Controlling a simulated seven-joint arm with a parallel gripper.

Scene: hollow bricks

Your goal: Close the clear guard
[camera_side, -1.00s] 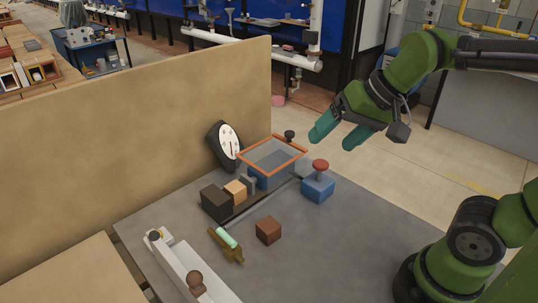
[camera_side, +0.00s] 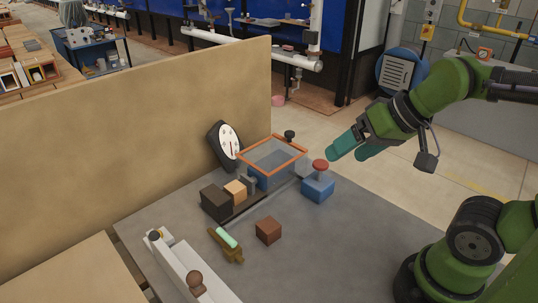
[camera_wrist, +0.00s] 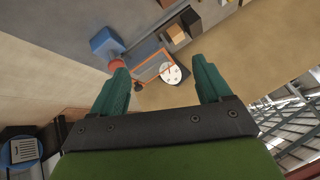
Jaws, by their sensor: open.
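The clear guard (camera_side: 272,154) is a see-through panel in an orange frame, with a dark knob (camera_side: 290,134) by its far right corner. It lies over a blue box (camera_side: 270,180) at the back of the grey table; I cannot tell how far it is raised. In the wrist view the orange-framed guard (camera_wrist: 150,66) shows beyond my fingers. My gripper (camera_side: 346,156) has teal fingers and is open and empty, in the air to the right of the guard and apart from it. In the wrist view my gripper (camera_wrist: 161,65) has its fingers spread wide.
A blue block with a red button (camera_side: 318,188) stands between the guard and my gripper's side. A dial (camera_side: 229,141) leans behind the guard. Dark and tan blocks (camera_side: 226,195), a brown cube (camera_side: 268,230) and a green-topped piece (camera_side: 228,238) lie nearer.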

